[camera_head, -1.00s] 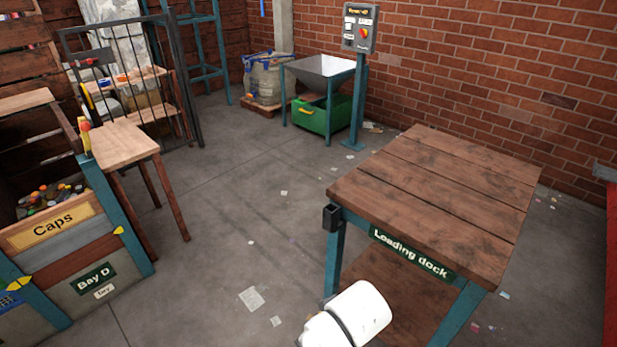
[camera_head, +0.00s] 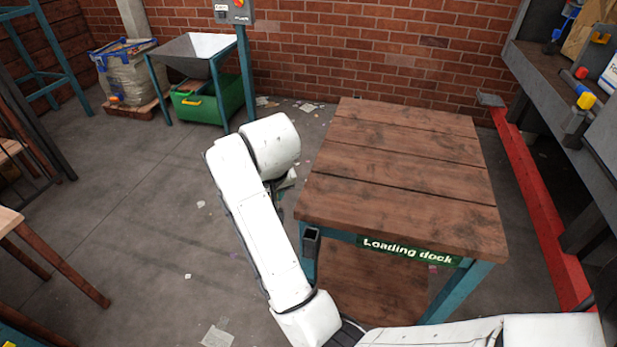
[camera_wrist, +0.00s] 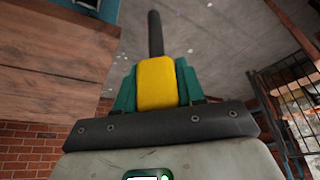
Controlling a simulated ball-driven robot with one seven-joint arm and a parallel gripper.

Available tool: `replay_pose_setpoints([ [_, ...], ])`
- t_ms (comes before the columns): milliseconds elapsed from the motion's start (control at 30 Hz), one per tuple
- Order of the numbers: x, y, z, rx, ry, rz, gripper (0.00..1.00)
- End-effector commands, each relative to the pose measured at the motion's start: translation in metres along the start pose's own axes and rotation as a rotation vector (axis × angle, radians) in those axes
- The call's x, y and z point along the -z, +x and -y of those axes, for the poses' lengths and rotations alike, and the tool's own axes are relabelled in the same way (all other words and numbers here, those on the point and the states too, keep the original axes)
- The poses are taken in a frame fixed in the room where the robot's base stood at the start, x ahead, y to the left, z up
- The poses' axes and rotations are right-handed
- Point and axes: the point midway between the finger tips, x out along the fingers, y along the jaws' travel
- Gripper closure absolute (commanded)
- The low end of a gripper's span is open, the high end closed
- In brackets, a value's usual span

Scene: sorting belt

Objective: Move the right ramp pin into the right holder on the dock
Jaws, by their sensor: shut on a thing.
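My gripper (camera_wrist: 157,84) shows in the wrist view with its teal fingers shut on the yellow grip of a pin (camera_wrist: 155,34). The pin's dark rod sticks out past the fingertips over the floor. In the head view my white arm hides most of the gripper, and I cannot make out the pin there. The loading dock (camera_head: 400,165) is a wooden table with teal legs, right of my forearm. A dark, square, open-topped holder (camera_head: 311,241) is fixed at its near left corner. No second holder is visible; my arm covers part of the dock's front.
The dock top is bare. A grey bench (camera_head: 540,75) with yellow and red items stands at the right above a red beam (camera_head: 540,205). A metal hopper (camera_head: 195,48) over a green bin (camera_head: 210,100) stands at the back left. Floor left of my arm is mostly clear.

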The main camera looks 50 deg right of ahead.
Motion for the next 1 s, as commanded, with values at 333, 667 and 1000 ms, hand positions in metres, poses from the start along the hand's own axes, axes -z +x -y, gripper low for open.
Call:
replay_pose_setpoints([
  [333, 0.007, -0.054, -0.077, -0.205, 0.509, 0.001, 1.00],
  [667, -0.016, -0.055, -0.087, -0.266, 0.639, -0.002, 1.00],
  [1000, -0.024, -0.036, -0.087, -0.266, 0.638, -0.002, 1.00],
])
